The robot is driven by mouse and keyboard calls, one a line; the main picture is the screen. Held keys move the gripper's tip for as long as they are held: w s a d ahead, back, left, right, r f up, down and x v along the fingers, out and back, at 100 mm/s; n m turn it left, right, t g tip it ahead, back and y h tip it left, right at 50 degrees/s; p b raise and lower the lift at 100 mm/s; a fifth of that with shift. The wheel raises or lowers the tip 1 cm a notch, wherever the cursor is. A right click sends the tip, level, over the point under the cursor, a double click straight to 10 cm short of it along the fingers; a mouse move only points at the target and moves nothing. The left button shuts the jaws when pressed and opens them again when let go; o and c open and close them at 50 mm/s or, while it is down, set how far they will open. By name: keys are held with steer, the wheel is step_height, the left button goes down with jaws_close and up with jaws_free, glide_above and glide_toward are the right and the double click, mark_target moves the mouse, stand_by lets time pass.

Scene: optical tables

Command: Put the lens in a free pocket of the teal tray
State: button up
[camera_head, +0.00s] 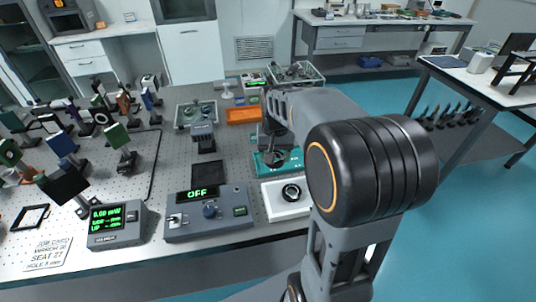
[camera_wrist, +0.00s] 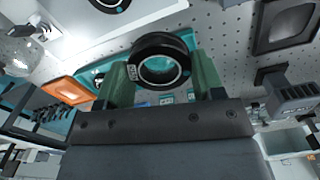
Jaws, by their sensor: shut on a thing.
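The lens (camera_wrist: 161,60), a black ring mount around clear glass, is held between the two green fingers of my gripper (camera_wrist: 163,75) in the wrist view. The teal tray (camera_wrist: 127,52) lies behind the lens and fingers there, which hide much of it. In the head view the teal tray (camera_head: 262,171) sits on the perforated table, left of my arm. My gripper (camera_head: 272,138) is above its far part, partly hidden by my arm. I cannot tell the gap between lens and tray, or which pockets are free.
A white tray (camera_head: 273,209) with a black ring-mounted piece (camera_head: 291,192) lies just in front of the teal tray. An orange bin (camera_head: 242,115) stands behind it. A dark square mat (camera_head: 208,174) and a grey "OFF" control box (camera_head: 208,213) are to the left.

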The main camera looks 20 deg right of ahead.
steer(key=w+d+f, duration=0.1)
steer(key=w+f, duration=0.1)
steer(key=w, duration=0.1)
steer(key=w+d+f, duration=0.1)
steer(key=w+f, duration=0.2)
steer(key=w+d+f+p, duration=0.1)
steer(key=w+f, duration=0.2)
steer(key=w, duration=0.1)
steer(key=shift+d, duration=0.25)
steer(key=shift+w+d+f, duration=0.1)
steer(key=shift+w+f, duration=0.15)
steer(key=shift+f, duration=1.6)
steer(key=shift+f, duration=0.2)
steer(key=o, duration=0.7)
steer(key=shift+o, duration=0.2)
steer(key=shift+r, duration=0.1)
